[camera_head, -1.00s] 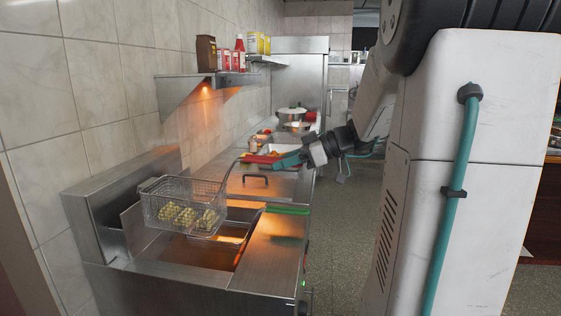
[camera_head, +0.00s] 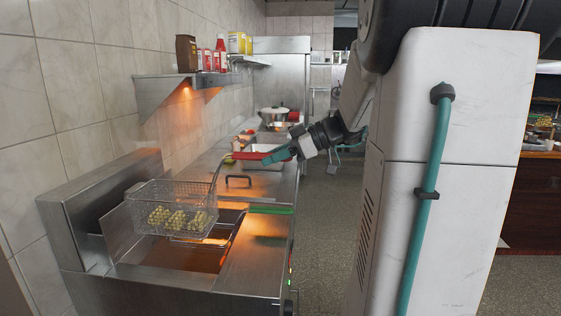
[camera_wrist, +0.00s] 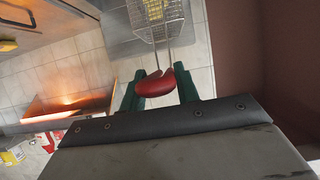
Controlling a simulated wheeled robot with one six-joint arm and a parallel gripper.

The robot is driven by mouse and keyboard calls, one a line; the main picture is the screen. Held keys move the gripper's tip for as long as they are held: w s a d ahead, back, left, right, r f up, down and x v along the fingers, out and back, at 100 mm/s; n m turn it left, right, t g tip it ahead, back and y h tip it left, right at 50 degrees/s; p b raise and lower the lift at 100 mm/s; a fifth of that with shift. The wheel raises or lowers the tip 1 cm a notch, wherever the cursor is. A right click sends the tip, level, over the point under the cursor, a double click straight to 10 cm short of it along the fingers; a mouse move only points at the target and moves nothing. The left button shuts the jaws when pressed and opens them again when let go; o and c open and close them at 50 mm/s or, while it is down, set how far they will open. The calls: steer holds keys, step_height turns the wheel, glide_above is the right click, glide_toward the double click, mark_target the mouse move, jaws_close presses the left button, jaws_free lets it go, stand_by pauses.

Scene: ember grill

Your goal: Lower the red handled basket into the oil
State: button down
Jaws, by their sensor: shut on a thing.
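The wire basket (camera_head: 172,207) hangs above the fryer, with several yellow-green food pieces (camera_head: 178,218) inside. Its long wire handle rises to the right toward my gripper (camera_head: 279,155). In the wrist view, the red grip (camera_wrist: 156,82) sits between the green fingers of my gripper (camera_wrist: 162,88), which is shut on it. Part of the basket (camera_wrist: 158,18) shows beyond the grip at the top. The oil vat (camera_head: 180,258) lies open below the basket, with brownish oil in it. The basket appears to be above the oil, not in it.
A green handle (camera_head: 270,209) lies over the fryer's right deck. A dark handle (camera_head: 239,181) stands on the steel counter behind. A wall shelf (camera_head: 178,84) holds bottles and boxes. The floor to the right is clear.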

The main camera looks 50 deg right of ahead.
step_height(320, 180, down, 23)
steer(key=shift+w+a+r, duration=0.1)
steer(key=shift+w, duration=0.05)
stand_by(1.1)
steer(key=shift+f, duration=0.65)
steer(key=c, duration=0.9)
jaws_free()
steer(key=shift+c, duration=0.2)
steer(key=v, duration=0.7)
steer(key=shift+s+d+r, duration=0.2)
steer(key=shift+s+d, duration=0.05)
